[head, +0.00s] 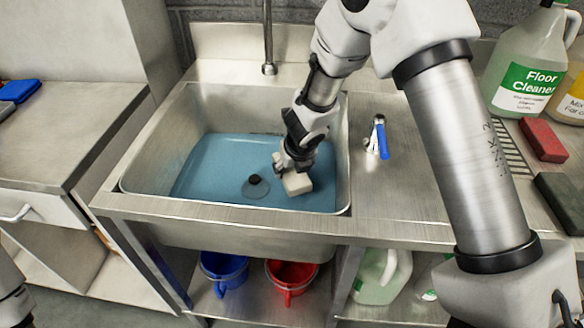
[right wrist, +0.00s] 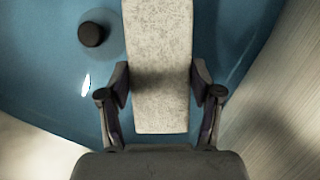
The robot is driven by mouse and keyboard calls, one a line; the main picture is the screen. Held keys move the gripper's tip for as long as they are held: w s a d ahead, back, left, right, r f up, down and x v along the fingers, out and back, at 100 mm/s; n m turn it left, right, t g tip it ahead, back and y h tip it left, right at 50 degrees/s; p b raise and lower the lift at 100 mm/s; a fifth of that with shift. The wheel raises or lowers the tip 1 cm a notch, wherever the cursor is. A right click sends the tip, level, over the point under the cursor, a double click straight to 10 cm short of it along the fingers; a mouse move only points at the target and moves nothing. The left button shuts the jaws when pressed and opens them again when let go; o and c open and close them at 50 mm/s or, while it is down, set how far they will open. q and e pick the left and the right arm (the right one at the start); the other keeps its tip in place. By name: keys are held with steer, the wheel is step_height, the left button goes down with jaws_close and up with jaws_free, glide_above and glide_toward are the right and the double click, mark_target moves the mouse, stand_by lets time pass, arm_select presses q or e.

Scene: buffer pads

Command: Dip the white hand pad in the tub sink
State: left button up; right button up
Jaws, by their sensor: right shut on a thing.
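The white hand pad (head: 298,183) is a pale block inside the tub sink (head: 160,150), which holds blue water (head: 220,160). My right gripper (head: 283,164) reaches down into the sink and is shut on the pad. In the right wrist view the pad (right wrist: 160,60) stands out lengthwise between the two fingers of the right gripper (right wrist: 161,95), with blue water around it. I cannot tell whether the pad touches the water. Part of my left arm (head: 12,295) shows at the lower left edge, its gripper out of view.
A dark drain plug (head: 255,180) is in the sink, left of the pad. A blue-handled tool (head: 382,140), a red pad (head: 543,139) and a floor cleaner jug (head: 525,65) are on the right counter. The faucet (head: 268,40) hangs behind the sink.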

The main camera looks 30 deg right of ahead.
step_height(320, 180, up, 22)
steer(key=p, duration=2)
steer(key=shift+f, duration=0.15)
steer(key=shift+s+f, duration=0.1)
steer(key=shift+f, duration=0.05)
